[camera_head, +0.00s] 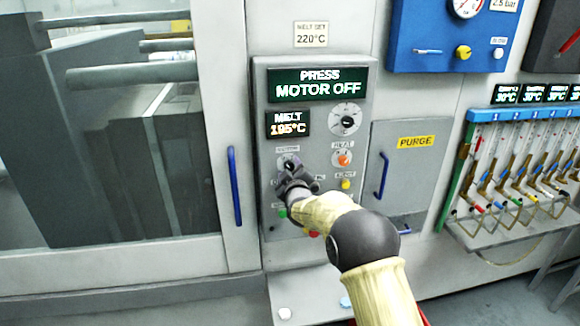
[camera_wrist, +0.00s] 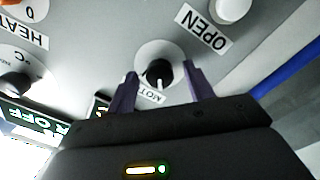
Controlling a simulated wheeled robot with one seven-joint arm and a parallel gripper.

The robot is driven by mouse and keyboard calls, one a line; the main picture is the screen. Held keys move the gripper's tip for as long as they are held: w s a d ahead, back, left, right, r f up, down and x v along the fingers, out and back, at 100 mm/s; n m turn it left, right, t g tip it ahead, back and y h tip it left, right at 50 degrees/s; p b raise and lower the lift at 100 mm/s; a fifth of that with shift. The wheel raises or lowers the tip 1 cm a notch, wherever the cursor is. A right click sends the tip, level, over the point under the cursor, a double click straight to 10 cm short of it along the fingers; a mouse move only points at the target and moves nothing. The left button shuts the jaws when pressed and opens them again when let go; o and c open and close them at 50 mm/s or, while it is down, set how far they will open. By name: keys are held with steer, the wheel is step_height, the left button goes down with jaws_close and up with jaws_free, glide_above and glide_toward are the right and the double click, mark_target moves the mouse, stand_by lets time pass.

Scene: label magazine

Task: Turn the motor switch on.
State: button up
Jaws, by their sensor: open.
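The motor switch (camera_wrist: 159,73) is a black rotary knob with a white pointer line on a pale round plate; the label beside it reads "MOT…", partly cut off by my gripper. In the head view the switch (camera_head: 289,163) sits on the left of the grey control panel, just above my gripper (camera_head: 290,178). In the wrist view my gripper (camera_wrist: 160,85) is open, with one dark finger on each side of the knob. I cannot tell whether the fingers touch it. The panel's display (camera_head: 318,84) reads "PRESS MOTOR OFF".
Near the switch are a heat knob (camera_head: 344,160), a melt dial (camera_head: 347,121), and a yellow button (camera_head: 346,184). A white button labelled OPEN (camera_wrist: 232,10) is close by in the wrist view. A blue door handle (camera_head: 235,186) stands left, a purge door (camera_head: 409,165) right.

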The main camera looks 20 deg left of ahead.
steer(key=shift+w+a, duration=0.1)
steer(key=shift+w, duration=0.1)
steer(key=c, duration=1)
steer(key=shift+o, duration=0.2)
